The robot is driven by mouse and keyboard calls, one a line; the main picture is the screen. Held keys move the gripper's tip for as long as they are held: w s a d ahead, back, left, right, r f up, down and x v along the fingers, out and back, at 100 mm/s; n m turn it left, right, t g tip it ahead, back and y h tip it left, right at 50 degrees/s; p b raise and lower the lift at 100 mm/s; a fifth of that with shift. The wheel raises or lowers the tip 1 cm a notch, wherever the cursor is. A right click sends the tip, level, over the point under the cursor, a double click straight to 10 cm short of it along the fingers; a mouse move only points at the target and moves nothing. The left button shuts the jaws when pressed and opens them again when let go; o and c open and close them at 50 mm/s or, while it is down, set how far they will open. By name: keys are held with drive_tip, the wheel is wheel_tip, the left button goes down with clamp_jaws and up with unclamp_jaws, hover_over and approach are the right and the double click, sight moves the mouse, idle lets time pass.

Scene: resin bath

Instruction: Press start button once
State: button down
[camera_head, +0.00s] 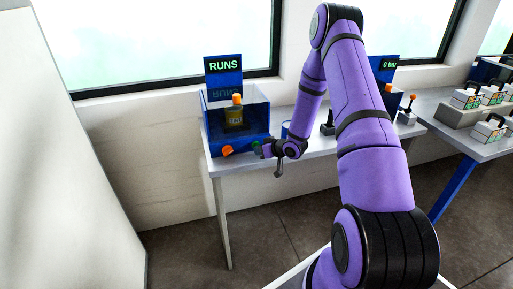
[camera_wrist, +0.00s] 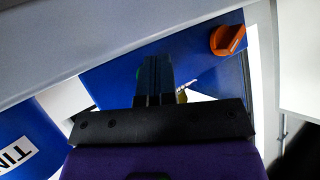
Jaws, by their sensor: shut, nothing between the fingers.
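My gripper (camera_head: 263,149) is shut and empty, right at the button. In the wrist view my shut fingers (camera_wrist: 157,60) point at the blue front panel (camera_wrist: 195,62). Only a sliver of green shows beside them, so most of the button is hidden. I cannot tell whether the fingertips touch it. The orange knob (camera_wrist: 228,40) is to their right.
A yellow bottle with an orange cap (camera_head: 235,114) shows in the bath. A blue tin (camera_wrist: 25,140) stands close by, left in the wrist view. A second display (camera_head: 389,64) reads 0 bar, behind my arm.

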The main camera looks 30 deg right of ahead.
drive_tip(key=shift+s+a, duration=0.2)
drive_tip(key=shift+s, duration=0.65)
drive_tip(key=shift+s+a, duration=0.25)
drive_tip(key=shift+s, duration=0.55)
drive_tip(key=shift+s+a, duration=0.2)
drive_tip(key=shift+s, duration=0.65)
drive_tip(key=shift+s+a, duration=0.25)
drive_tip(key=shift+s, duration=0.55)
drive_tip(key=shift+r, duration=0.1)
